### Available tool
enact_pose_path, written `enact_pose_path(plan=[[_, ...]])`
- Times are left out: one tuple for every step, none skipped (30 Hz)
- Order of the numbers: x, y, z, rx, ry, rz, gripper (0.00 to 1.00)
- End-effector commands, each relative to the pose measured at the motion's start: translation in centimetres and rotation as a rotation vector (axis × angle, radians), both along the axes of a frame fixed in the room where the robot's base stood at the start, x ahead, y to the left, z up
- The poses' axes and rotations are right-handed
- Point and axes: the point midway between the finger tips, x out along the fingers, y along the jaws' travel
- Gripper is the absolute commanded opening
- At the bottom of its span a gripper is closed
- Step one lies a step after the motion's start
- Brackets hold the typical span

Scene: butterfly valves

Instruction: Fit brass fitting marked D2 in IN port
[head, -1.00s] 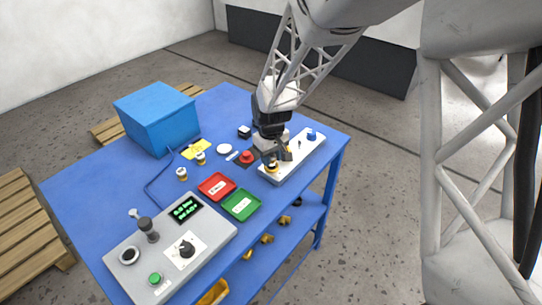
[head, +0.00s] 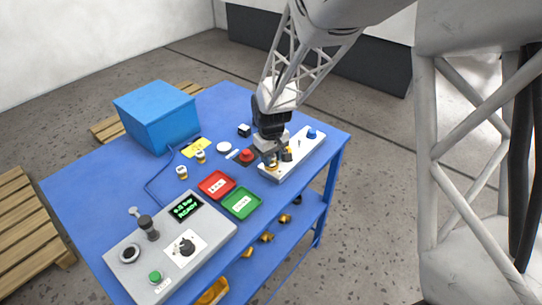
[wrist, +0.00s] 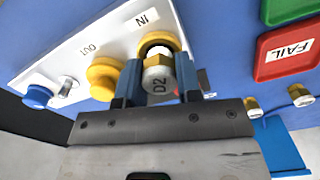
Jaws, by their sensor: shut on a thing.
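My gripper (wrist: 160,92) is shut on the brass fitting (wrist: 158,78), whose grey face reads D2 in the wrist view. One blue finger is on each side of it. The fitting lies right in front of the yellow ring of the IN port (wrist: 150,27) on the white plate (wrist: 75,59). The fitting hides part of the ring, so I cannot tell whether it has entered the port. The yellow OUT port (wrist: 102,76) is just left of the fingers. In the head view my gripper (head: 271,158) is over the near part of the plate.
A red FAIL tray (head: 217,185) and a green tray (head: 241,203) lie close to the plate. A red button (head: 246,156) is left of my gripper. Two more fittings (head: 182,172) stand on the blue table.

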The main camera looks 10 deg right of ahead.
Motion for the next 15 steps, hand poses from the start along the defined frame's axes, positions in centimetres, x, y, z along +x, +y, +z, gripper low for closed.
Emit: enact_pose_path(plan=[[0.01,0.0,0.02,0.0,0.0,0.0,0.13],[0.01,0.0,0.02,0.0,0.0,0.0,0.13],[0.01,0.0,0.02,0.0,0.0,0.0,0.13],[0.01,0.0,0.02,0.0,0.0,0.0,0.13],[0.01,0.0,0.02,0.0,0.0,0.0,0.13],[0.01,0.0,0.02,0.0,0.0,0.0,0.13],[0.01,0.0,0.02,0.0,0.0,0.0,0.13],[0.01,0.0,0.01,0.0,0.0,0.0,0.13],[0.01,0.01,-0.01,0.0,0.0,0.0,0.13],[0.01,0.01,-0.03,0.0,0.0,0.0,0.13],[0.01,0.01,-0.07,0.0,0.0,0.0,0.13],[0.01,0.01,-0.12,0.0,0.0,0.0,0.13],[0.0,0.0,-0.16,0.0,0.0,0.0,0.13],[0.0,0.0,-0.22,0.0,0.0,0.0,0.13],[0.0,0.0,-0.29,0.0,0.0,0.0,0.13]])
